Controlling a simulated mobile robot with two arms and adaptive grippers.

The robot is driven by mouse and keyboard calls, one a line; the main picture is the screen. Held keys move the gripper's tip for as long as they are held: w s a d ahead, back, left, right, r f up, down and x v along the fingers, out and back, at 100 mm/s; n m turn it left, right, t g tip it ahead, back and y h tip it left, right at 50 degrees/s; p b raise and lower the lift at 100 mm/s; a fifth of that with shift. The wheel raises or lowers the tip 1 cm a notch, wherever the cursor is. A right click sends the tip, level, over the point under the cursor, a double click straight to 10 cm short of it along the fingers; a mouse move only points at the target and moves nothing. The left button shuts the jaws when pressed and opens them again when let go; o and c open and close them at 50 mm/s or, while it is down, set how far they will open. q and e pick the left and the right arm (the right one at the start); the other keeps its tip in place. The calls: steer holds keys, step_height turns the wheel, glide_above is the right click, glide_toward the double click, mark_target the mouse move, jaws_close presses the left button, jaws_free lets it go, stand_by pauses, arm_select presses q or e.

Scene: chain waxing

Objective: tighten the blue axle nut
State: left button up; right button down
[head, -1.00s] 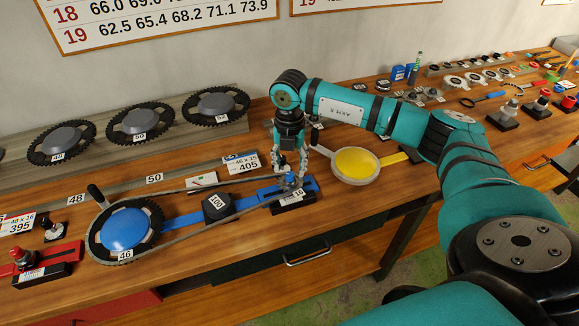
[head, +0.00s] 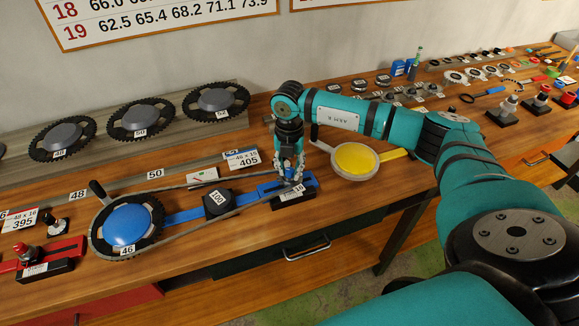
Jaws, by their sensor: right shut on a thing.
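My right gripper (head: 291,174) points down at the right end of the blue rig (head: 180,217). It is shut on the blue axle nut, which is mostly hidden between the fingers. Below it is a black block labelled 16 (head: 293,196). A chain (head: 180,236) loops from there around the chainring with the blue centre (head: 128,224), labelled 46, at the rig's left end. A black block labelled 100 (head: 217,203) sits at the rig's middle. My left gripper is not in view.
A round yellow-faced pan-like tool (head: 354,160) lies close to the right of the gripper. Large chainrings (head: 140,118) stand on a grey rack behind. A red rig (head: 48,253) is at the left. Small parts and tools crowd the bench's far right.

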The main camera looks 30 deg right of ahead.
steer(key=shift+m, duration=0.3)
steer(key=m+b, duration=0.1)
steer(key=m, duration=0.1)
steer(key=shift+m, duration=0.3)
steer(key=m, duration=0.2)
steer(key=shift+m+b, duration=0.3)
steer(key=m, duration=0.3)
steer(key=shift+m, duration=0.3)
steer(key=shift+m+b, duration=0.3)
steer(key=shift+m, duration=1.3)
steer(key=shift+r+m, duration=0.1)
steer(key=shift+m, duration=0.2)
steer(key=c, duration=1.1)
jaws_free()
